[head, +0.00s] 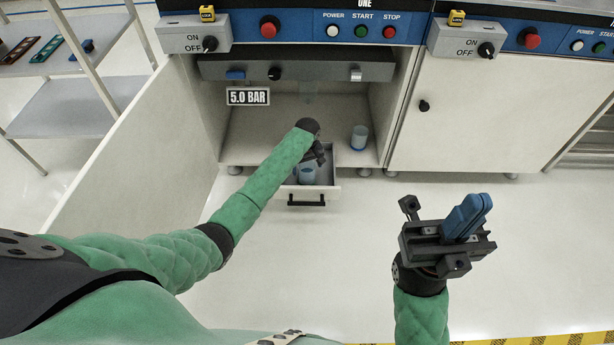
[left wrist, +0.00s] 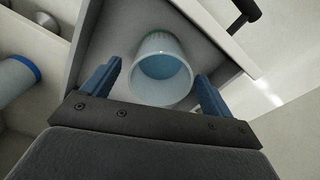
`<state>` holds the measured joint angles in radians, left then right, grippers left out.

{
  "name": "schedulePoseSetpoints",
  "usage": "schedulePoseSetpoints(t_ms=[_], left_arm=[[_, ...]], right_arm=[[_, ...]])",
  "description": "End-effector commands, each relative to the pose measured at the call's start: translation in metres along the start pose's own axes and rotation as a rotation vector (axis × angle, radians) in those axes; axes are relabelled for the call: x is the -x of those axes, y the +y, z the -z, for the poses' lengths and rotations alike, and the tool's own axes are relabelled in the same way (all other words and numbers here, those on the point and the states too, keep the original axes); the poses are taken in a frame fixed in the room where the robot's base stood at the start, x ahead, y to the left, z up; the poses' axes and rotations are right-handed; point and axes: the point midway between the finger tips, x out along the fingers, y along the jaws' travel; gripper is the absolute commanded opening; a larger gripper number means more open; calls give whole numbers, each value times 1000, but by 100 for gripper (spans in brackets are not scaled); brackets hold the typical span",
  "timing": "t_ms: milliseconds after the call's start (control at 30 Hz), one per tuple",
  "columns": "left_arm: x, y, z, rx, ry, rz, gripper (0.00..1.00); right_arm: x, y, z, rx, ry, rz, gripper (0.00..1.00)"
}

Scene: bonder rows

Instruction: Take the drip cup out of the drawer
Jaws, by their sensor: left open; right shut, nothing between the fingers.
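In the head view the cup (head: 306,174) shows partly below my left gripper (head: 318,160), and the drawer (head: 322,187) is pulled out under the cabinet. In the left wrist view my left gripper (left wrist: 158,85) is open. Its blue fingers stand on either side of the cup's near part, with gaps, not visibly touching it. My right gripper (head: 466,216) is shut and empty, over the floor at the right.
A second clear cup with a blue base (head: 359,138) stands on the cabinet floor right of the drawer. The cabinet door (head: 135,150) is swung open on the left. A closed cabinet (head: 480,115) stands to the right. The floor in front is clear.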

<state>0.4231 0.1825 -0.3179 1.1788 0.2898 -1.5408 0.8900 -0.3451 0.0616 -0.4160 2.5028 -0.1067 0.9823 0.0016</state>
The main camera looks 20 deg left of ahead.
Motion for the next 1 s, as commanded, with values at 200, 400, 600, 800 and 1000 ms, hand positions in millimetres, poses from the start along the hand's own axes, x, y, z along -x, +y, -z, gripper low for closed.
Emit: schedulePoseSetpoints(t_ms=[200, 400, 600, 800, 1000], left_arm=[[-34, -1, 1, -1, -2, 2, 86], [-44, -1, 2, -1, 0, 0, 86], [-43, -1, 1, -1, 0, 0, 76], [-43, -1, 1, -1, 0, 0, 37], [-43, -1, 2, -1, 0, 0, 33]], right_arm=[[9, -3, -3, -30, 8, -13, 0], [8, -4, -4, -42, 13, -18, 0], [7, -4, -4, -41, 17, -17, 0], [7, -4, -3, -41, 17, -17, 0], [9, -4, -3, -41, 12, -18, 0]])
